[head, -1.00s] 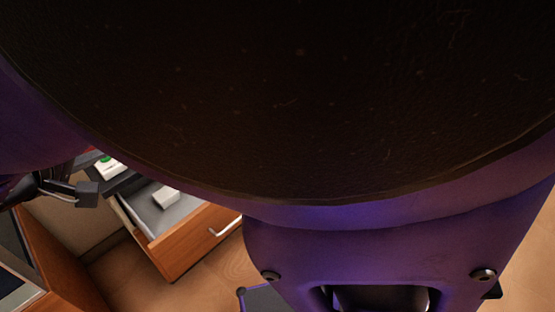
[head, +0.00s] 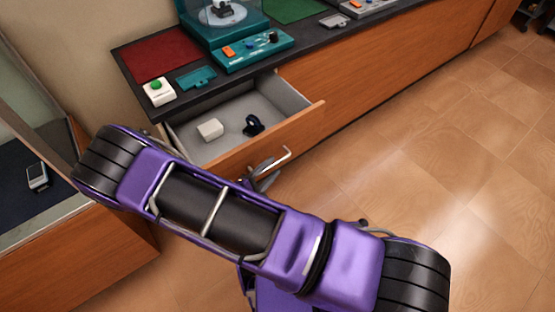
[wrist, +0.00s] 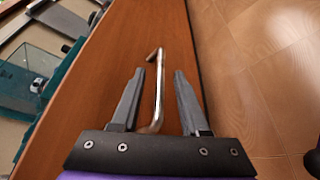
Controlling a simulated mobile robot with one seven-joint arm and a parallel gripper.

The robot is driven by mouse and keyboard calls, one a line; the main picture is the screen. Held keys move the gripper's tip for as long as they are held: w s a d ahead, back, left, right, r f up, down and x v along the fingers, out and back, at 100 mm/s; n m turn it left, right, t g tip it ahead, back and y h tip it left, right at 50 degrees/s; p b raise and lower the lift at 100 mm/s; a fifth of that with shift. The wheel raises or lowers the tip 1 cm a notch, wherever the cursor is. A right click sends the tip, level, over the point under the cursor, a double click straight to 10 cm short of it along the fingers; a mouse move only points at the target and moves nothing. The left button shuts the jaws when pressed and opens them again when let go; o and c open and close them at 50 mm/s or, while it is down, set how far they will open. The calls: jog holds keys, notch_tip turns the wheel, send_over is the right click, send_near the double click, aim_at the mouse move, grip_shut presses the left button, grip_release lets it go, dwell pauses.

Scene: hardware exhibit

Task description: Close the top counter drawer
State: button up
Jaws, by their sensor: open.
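The top counter drawer (head: 303,130) is pulled open under the dark counter, its orange wood front standing well out from the cabinet. A white block (head: 210,129) and a small black object (head: 253,125) lie inside. The drawer's metal bar handle (head: 277,164) is on its front; part of the front is hidden behind my purple arm. In the wrist view, the drawer front is the wood panel (wrist: 108,75). My gripper (wrist: 160,74) is open, with one finger on each side of the handle (wrist: 160,92). I cannot tell whether the fingers touch the handle or the panel.
On the counter (head: 222,90) are a white box with a green button (head: 158,91), a red mat (head: 160,60) and a teal machine (head: 252,53). A glass-topped wooden case (head: 60,235) stands at the left. The tiled floor (head: 440,175) at the right is clear.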

aim_at(277, 161)
jog(key=shift+x, duration=2)
grip_shut()
jog(key=shift+a, duration=0.1)
